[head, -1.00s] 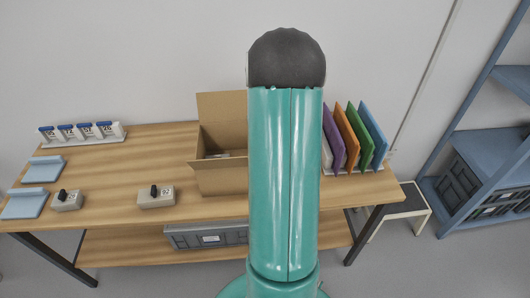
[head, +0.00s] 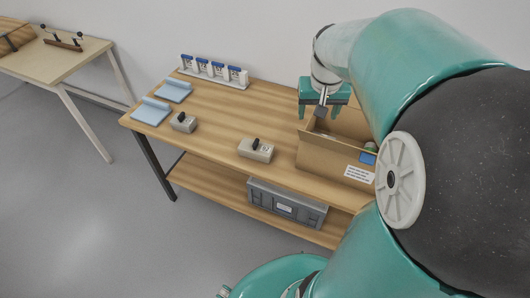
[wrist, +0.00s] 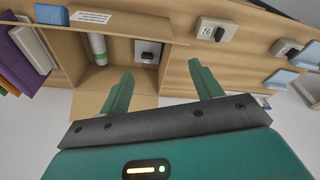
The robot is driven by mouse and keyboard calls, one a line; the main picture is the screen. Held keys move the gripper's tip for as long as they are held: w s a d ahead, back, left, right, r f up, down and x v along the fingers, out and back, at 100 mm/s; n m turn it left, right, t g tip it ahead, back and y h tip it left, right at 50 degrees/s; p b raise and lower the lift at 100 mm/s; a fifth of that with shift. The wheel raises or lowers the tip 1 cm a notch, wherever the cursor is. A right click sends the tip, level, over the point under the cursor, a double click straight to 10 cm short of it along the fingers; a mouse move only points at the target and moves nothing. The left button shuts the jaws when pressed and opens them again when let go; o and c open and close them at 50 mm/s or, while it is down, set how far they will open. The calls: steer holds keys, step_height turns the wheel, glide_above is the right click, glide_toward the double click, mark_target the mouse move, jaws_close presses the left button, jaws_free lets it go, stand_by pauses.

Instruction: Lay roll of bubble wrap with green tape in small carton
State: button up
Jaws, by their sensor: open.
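A pale roll (wrist: 97,47) with a green band stands or lies inside the open brown carton (wrist: 68,58), beside a grey block with a dark top (wrist: 147,52). In the head view the carton (head: 325,155) is on the table, and only a small green and pale bit of what seems the roll (head: 370,147) shows past my arm. My gripper (wrist: 160,70) is open and empty, its fingers apart, at the carton's back side; it also shows in the head view (head: 321,108) above the carton's back left. Nothing lies between the fingers.
A grey crate (head: 287,203) is on the lower shelf.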

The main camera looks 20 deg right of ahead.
steer(key=s+a+r+n+t, duration=0.1)
steer(key=s+a, duration=0.2)
steer(key=a, duration=0.3)
steer(key=s+a+r+n+t+y, duration=0.1)
steer(key=s+a+r+n, duration=0.1)
steer(key=s+a, duration=0.2)
steer(key=s+a+r+n+t, duration=0.1)
steer(key=s+a+n, duration=0.1)
steer(key=a, duration=0.7)
steer(key=shift+s+a+r, duration=0.35)
steer(key=shift+s+r, duration=0.05)
steer(key=shift+s, duration=0.5)
steer(key=shift+d, duration=0.2)
